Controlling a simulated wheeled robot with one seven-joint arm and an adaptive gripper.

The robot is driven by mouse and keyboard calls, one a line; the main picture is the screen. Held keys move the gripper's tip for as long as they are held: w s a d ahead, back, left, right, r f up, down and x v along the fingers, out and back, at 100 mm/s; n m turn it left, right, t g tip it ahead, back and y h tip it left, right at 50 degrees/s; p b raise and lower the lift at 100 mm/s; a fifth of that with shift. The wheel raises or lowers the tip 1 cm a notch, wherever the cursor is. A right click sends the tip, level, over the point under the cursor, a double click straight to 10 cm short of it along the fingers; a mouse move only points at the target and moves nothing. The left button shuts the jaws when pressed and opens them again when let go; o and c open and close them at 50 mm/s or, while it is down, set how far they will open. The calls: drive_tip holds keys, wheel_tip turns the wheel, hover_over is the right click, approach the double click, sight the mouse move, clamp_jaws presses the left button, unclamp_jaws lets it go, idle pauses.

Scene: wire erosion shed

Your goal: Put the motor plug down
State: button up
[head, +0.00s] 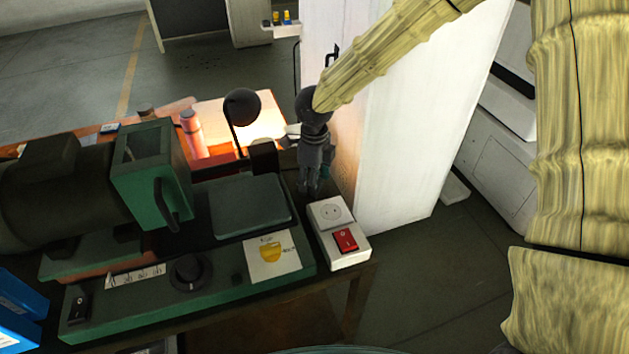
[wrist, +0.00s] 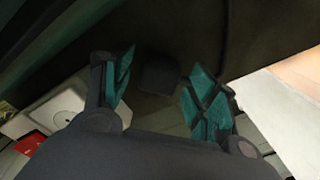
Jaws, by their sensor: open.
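My gripper (head: 310,188) points down over the far right end of the dark bench, just behind the white socket box. Its teal-padded fingers are spread open in the wrist view (wrist: 157,92). A small dark rounded block (wrist: 157,74), which looks like the motor plug, shows between and just beyond the fingertips on a dark surface. It appears free of both fingers; whether it touches the surface is hard to tell. In the head view I cannot make out the plug behind my gripper.
A white socket box (head: 340,234) with a red switch stands right of the green machine (head: 189,270). A black lamp (head: 241,107) lights a table behind. A white cabinet (head: 405,140) stands close to the right of my gripper.

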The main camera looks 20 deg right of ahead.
wheel_tip(320, 180, up, 12)
drive_tip(key=b, duration=0.2)
drive_tip(key=shift+r, duration=0.25)
drive_tip(key=shift+s, duration=0.1)
idle(0.3)
